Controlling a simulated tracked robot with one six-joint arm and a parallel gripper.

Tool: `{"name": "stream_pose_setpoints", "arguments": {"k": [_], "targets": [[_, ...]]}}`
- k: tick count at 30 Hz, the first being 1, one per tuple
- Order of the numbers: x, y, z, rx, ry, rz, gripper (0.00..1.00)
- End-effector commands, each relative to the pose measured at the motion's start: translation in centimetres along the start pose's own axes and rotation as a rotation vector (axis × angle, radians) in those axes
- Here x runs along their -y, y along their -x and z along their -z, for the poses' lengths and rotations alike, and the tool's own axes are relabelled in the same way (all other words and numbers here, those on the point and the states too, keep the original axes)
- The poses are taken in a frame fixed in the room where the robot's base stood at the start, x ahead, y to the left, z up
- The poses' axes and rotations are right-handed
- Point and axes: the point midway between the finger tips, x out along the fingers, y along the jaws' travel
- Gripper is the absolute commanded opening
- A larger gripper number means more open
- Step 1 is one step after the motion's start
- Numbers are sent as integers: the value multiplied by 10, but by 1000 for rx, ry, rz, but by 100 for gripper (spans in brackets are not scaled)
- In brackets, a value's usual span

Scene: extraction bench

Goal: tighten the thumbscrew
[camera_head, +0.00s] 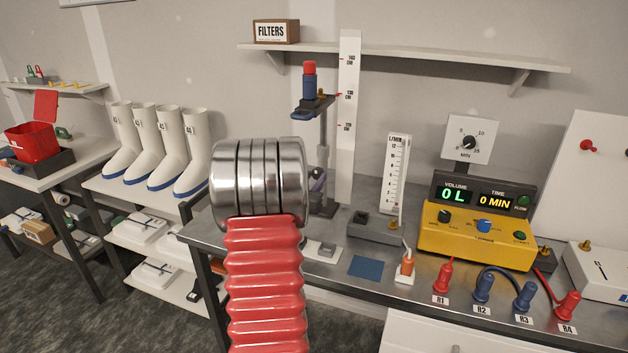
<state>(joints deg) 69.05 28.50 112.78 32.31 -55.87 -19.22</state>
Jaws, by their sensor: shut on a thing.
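A clamp stand (327,150) rises behind the bench near the middle. Its upper clamp (308,107) carries an upright blue holder (309,88) with a red cap. A small brass thumbscrew (320,93) shows on that clamp; how tight it is cannot be seen. A dark purple part (318,174) sits lower, beside the stand's post, partly hidden. My red ribbed arm and its shiny metal wrist stand in the foreground, left of the post. The wrist covers the place where my jaws would be, so neither they nor what they hold can be seen.
A tall white scale (347,125) stands just right of the stand. Further right are a flowmeter (397,170), a yellow meter box (475,237) and several red and blue plugs. A shelf (400,57) overhangs the bench. White boots (120,145) stand left.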

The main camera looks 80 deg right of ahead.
Motion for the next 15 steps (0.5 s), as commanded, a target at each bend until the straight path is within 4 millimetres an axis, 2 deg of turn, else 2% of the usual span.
{"name": "stream_pose_setpoints", "arguments": {"k": [9, 15], "targets": [[-1, 0, 0, 0, -184, 0, 8], [-1, 0, 0, 0, -209, 0, 8]]}}
